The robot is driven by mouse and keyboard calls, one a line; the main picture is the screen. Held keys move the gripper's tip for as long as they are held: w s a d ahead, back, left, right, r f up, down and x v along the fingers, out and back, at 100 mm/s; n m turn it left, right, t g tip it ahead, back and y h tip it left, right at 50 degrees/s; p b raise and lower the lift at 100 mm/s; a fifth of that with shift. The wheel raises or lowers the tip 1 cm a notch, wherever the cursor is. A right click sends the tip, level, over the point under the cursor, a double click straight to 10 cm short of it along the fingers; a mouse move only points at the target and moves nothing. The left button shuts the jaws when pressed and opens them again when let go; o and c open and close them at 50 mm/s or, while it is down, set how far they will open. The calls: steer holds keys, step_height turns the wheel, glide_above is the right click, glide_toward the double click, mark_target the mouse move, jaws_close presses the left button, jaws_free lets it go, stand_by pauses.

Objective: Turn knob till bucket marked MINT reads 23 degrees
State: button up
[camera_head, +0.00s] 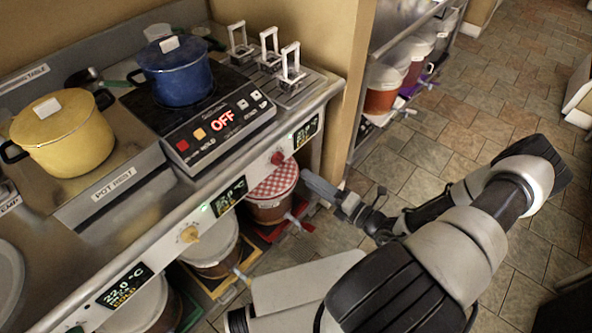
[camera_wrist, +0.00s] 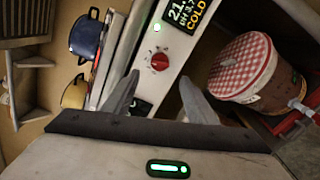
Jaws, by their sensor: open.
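A red knob (camera_wrist: 160,61) sits on the pale front panel, ahead of and between my gripper's open fingers (camera_wrist: 160,90) in the wrist view, with no contact visible. The knob (camera_head: 277,157) also shows in the head view, just up and left of my gripper (camera_head: 314,182). A display (camera_wrist: 187,14) beside it starts with "21" and reads "COLD"; the rest is cut off. A bucket with a red checked cover (camera_wrist: 243,66) stands below the panel. No MINT marking is legible. A yellow knob (camera_head: 188,234) sits farther left on the panel.
A display (camera_head: 125,284) at the left reads 22.0 °C; two more (camera_head: 228,196) (camera_head: 306,131) are hard to read. A yellow pot (camera_head: 62,140) and a blue pot (camera_head: 178,75) stand on the counter. More buckets (camera_head: 382,88) stand at the back right. Tiled floor is open at right.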

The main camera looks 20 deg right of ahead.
steer(key=v, duration=0.7)
stand_by(0.3)
